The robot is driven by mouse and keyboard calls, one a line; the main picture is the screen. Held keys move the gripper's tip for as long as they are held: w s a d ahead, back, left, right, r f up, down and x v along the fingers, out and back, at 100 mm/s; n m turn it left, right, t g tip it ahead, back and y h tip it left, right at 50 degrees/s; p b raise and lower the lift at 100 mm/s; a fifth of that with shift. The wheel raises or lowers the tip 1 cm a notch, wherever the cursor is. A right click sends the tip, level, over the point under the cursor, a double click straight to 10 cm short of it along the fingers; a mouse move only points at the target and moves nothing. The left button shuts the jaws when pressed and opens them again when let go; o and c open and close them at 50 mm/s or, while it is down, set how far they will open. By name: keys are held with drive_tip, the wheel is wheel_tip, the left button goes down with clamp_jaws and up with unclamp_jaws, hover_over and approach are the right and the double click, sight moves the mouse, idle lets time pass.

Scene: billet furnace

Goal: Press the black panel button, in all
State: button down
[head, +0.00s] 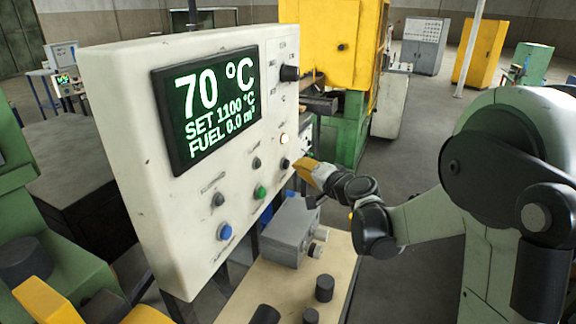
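The pale control panel (150,150) stands tilted in the left half of the head view. A small black button (285,163) sits near its right edge, below a lit white round button or lamp (284,139). My gripper (300,165) is just right of the black button, its orange fingers pointing left towards the panel. The tips are close to the button; I cannot tell whether they touch it. The fingers overlap into one wedge, so their opening is hidden.
The panel also bears a display (205,105) reading 70 °C, a black knob (289,73), a green button (260,191), a blue button (224,231) and small dark switches. A grey box (287,232) stands on a bench (340,275) below. Yellow-green machinery (335,50) stands behind.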

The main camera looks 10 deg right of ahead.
drive_tip(key=shift+w+a, duration=0.1)
idle(0.3)
drive_tip(key=shift+w+a, duration=0.15)
drive_tip(key=shift+a, duration=0.1)
drive_tip(key=shift+w+a, duration=0.25)
drive_tip(key=shift+a, duration=0.1)
idle(0.8)
drive_tip(key=shift+s+d, duration=0.45)
drive_tip(key=shift+d, duration=0.2)
drive_tip(key=shift+d, duration=0.1)
drive_tip(key=s+d, duration=0.1)
drive_tip(key=d, duration=0.1)
drive_tip(key=s+d, duration=0.1)
drive_tip(key=d, duration=0.1)
drive_tip(key=shift+s+b, duration=0.35)
drive_tip(key=shift+s, duration=0.05)
idle(0.6)
